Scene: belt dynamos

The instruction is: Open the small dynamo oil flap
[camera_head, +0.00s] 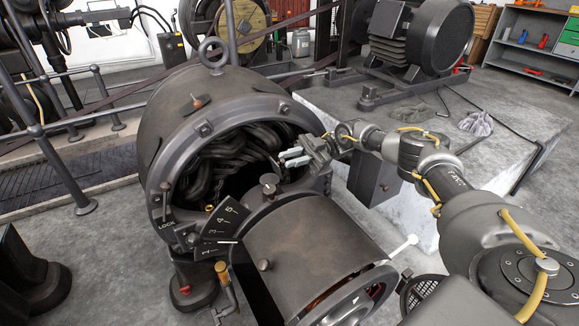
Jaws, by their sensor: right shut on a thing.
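The near dynamo (185,110) is a large dark drum with a lifting ring on top and a round open end showing black coils. A smaller drum-shaped housing (305,250) sits in front of its opening. A T-shaped knob (268,184) stands at the lower rim. My right gripper (291,156) reaches in from the right. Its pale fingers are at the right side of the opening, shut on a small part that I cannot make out. I cannot clearly pick out the oil flap. My left gripper is not in view.
A numbered scale plate (222,218) is at the lower left of the opening. A white-tipped lever (404,245) sticks out at the right. Another motor (428,38) stands on a concrete plinth (500,140) behind my arm. Railings (62,160) run along the left.

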